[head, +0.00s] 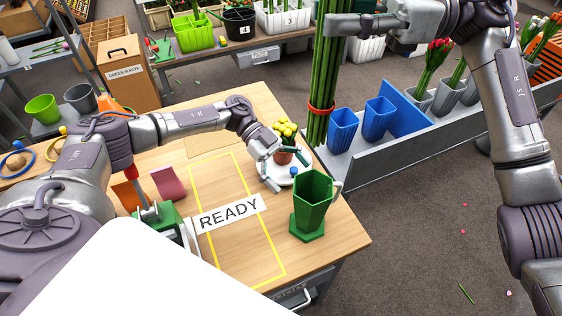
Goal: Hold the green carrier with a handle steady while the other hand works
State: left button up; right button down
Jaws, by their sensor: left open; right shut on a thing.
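The green carrier (312,200), a tall angular vessel on a wide foot, stands upright near the right edge of the wooden table (335,245). A pale handle (338,187) shows on its right side. My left gripper (292,173) is open just behind and left of the carrier, over a white plate beside a small pot of yellow flowers (284,140). I see no clear contact with the carrier. My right gripper (335,26) is shut on a tall bunch of green stems (322,75) at the top of the view. A red band (321,109) circles the stems lower down.
A READY label (229,211) crosses a yellow-outlined area, otherwise clear. Blue cups (343,128) and grey buckets of tulips stand on a grey bench at right. A green clamp-like device (158,222) sits at the left.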

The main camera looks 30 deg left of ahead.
aim_at(324, 211)
pick_arm(q)
jog(key=x, duration=0.7)
jog(key=shift+d, duration=0.15)
jog(key=shift+c, duration=0.3)
jog(key=c, duration=0.9)
pick_arm(e)
jog(key=f+m+t, duration=0.1)
jog(key=f, duration=0.1)
jog(key=f+m+t+y, duration=0.1)
jog(key=f+t, duration=0.1)
jog(key=f, duration=0.1)
jog(key=f+m+t+y, duration=0.1)
jog(key=f, duration=0.2)
jog(key=shift+w+d+f+m+t, duration=0.1)
jog(key=shift+d+f+m+t, duration=0.05)
jog(key=shift+d+m+t, duration=0.2)
jog(key=shift+f+t+y, duration=0.4)
jog(key=shift+f+t, duration=0.05)
jog(key=shift+a, duration=0.1)
